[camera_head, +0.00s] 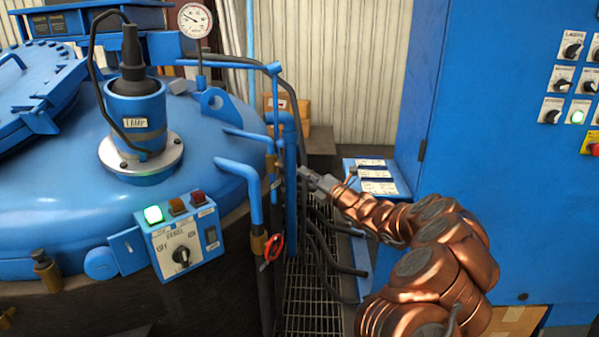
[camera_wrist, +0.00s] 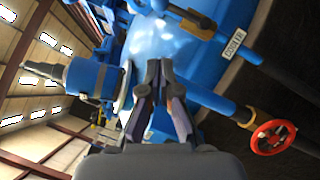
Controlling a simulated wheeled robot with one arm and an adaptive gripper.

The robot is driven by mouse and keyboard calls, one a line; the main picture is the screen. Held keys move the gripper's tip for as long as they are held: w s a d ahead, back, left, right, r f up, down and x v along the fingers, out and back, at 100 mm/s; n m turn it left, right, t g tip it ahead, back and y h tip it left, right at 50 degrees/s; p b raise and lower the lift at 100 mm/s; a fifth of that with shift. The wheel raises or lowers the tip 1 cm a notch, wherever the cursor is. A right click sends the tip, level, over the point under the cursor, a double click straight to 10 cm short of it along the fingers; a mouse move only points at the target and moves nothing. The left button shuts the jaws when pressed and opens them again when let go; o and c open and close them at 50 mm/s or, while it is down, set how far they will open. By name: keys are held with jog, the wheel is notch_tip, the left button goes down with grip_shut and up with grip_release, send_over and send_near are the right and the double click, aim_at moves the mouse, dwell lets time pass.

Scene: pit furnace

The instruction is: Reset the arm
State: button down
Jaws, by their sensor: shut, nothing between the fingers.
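My copper-coloured arm reaches in from the lower right in the head view. My gripper (camera_head: 312,178) is at its far end, in the gap between the blue furnace vessel (camera_head: 60,190) and the blue cabinet (camera_head: 490,200). In the wrist view the gripper (camera_wrist: 159,65) has its fingers brought together at the tips, with nothing seen between them. It points toward the blue furnace body and its pipes. I cannot tell from these views how close the fingertips are to the pipes.
A panel box (camera_head: 178,240) with a lit green lamp and a knob is on the vessel. A red valve wheel (camera_head: 273,246) also shows in the wrist view (camera_wrist: 273,137). Blue pipes (camera_head: 290,190) and black hoses (camera_head: 325,255) run beside my gripper. A gauge (camera_head: 195,20) stands behind.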

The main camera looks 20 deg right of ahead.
jog(key=shift+s, duration=0.2)
dwell(0.4)
